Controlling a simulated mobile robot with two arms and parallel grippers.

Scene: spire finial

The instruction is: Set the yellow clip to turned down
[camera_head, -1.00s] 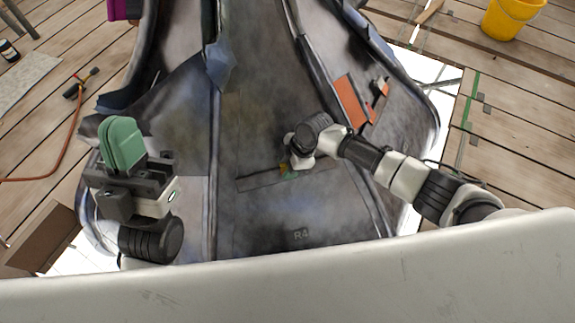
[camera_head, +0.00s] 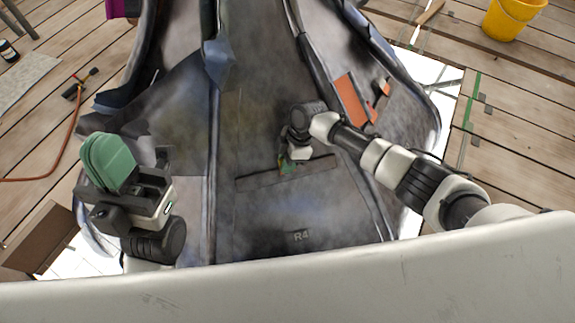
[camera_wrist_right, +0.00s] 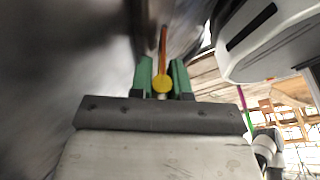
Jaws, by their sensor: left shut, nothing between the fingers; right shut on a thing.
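The yellow clip (camera_wrist_right: 161,84) shows in the right wrist view as a round yellow end with a thin orange strip running up from it. It sits between the green fingers of my right gripper (camera_wrist_right: 162,76), which is shut on it. In the head view my right gripper (camera_head: 285,167) is at the grey metal panel, above a dark slot; the clip there is mostly hidden and too small to tell its angle. My left gripper (camera_head: 106,162), with green fingers, is shut and empty at the left.
The grey curved spire panel (camera_head: 265,215) fills the middle, with a label "R4" (camera_head: 299,236). A raised rib (camera_head: 214,130) runs up its left part. An orange patch (camera_head: 351,100) lies to the right. A yellow bucket (camera_head: 513,17) stands far off on the planks.

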